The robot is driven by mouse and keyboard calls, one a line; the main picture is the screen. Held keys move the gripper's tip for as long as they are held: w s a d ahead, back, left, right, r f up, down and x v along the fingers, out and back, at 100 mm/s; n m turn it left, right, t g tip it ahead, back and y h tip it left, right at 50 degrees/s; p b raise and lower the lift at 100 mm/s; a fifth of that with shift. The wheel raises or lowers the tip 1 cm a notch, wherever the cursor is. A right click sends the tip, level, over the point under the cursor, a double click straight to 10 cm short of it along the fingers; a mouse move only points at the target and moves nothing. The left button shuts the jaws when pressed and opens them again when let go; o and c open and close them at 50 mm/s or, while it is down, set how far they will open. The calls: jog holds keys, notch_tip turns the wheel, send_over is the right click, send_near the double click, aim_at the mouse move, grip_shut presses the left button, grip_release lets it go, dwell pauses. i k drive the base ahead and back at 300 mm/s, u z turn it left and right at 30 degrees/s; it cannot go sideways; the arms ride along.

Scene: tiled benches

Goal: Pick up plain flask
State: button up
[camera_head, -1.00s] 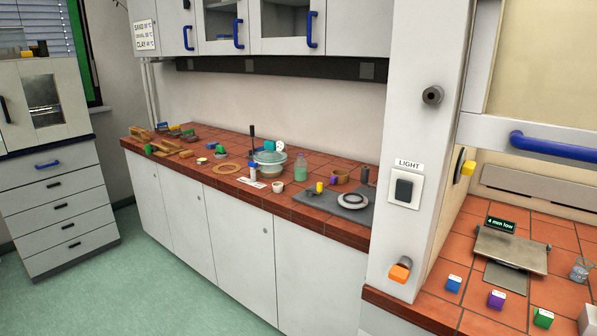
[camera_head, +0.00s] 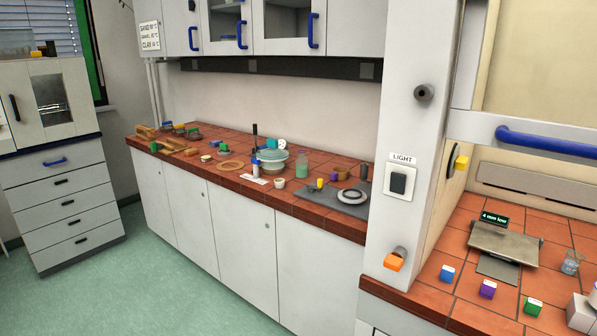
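No thing is clearly recognisable as the plain flask. A clear glass vessel with green contents (camera_head: 302,168) stands upright on the long tiled bench, right of a pale bowl. A small clear glass vessel with bluish contents (camera_head: 571,263) stands at the right edge of the near tiled bench; its exact shape is too small to tell. My gripper is not in view.
The long bench (camera_head: 330,222) also holds a bowl (camera_head: 271,161), a white cup (camera_head: 279,183), a grey plate with a ring (camera_head: 352,197) and wooden pieces. A metal plate (camera_head: 508,243) and coloured blocks (camera_head: 487,289) lie on the near bench. The green floor (camera_head: 170,290) is clear.

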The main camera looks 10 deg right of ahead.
aim_at(301, 163)
jog(key=k, duration=1.15)
jog(key=u, duration=0.4)
jog(key=i, duration=0.55)
jog(key=u, duration=0.65)
jog(key=i, duration=2.1)
jog(key=z, duration=0.15)
